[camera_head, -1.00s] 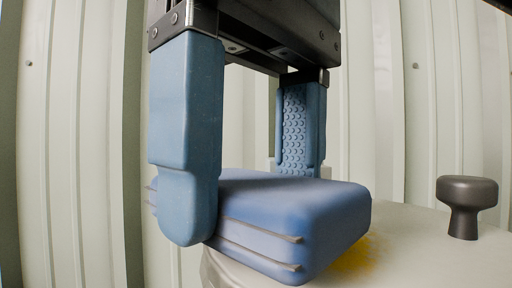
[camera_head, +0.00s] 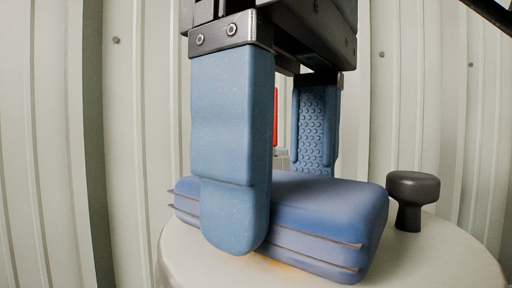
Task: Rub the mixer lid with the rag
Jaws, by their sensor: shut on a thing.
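The rag (camera_head: 325,208) is a thick blue folded pad with layered edges. My gripper (camera_head: 272,205) has blue fingers, one on the near side of the rag and one on the far side, and is shut on it. The mixer lid (camera_head: 440,262) is a pale round surface below. The rag lies low over the lid and appears to touch it, though the contact is mostly hidden. A yellow patch (camera_head: 273,262) on the lid shows in a thin strip at the rag's lower front edge; the rest is hidden.
A dark knob (camera_head: 413,190) stands on the lid just right of the rag. A ribbed pale wall (camera_head: 145,120) stands behind. A small red thing (camera_head: 276,115) shows between the fingers. The lid's front right is bare.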

